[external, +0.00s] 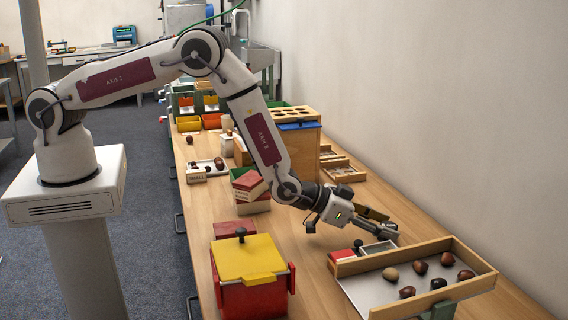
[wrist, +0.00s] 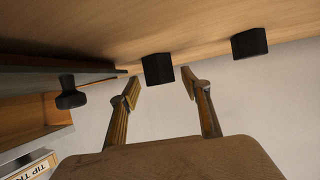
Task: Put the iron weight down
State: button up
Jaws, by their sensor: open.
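My gripper (wrist: 163,93) is open in the wrist view, with its two fingers apart and nothing clasped between them. A dark block (wrist: 158,69), possibly the iron weight, stands on the wooden surface just beyond the fingertips, closer to the left one. I cannot tell whether it touches a finger. A similar dark block (wrist: 250,42) stands farther right. In the external view my gripper (external: 391,230) is low over the right side of the bench, behind the chestnut tray (external: 473,255). No weight can be made out surely there.
A black knob (wrist: 72,95) and a tray label (wrist: 33,166) are at the left of the wrist view. The red box with a yellow lid (external: 247,258) stands at the front. A wooden holed rack (external: 298,113) stands behind my arm. The wall (external: 440,110) borders the bench.

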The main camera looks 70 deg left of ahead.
jog(key=shift+s+r, duration=0.1)
jog(key=shift+r, duration=0.1)
jog(key=shift+s+a+r, duration=0.1)
jog(key=shift+s+r, duration=0.1)
jog(key=shift+s, duration=0.2)
jog(key=shift+v, duration=5.45)
jog(key=shift+f, duration=0.1)
jog(key=shift+a, duration=0.1)
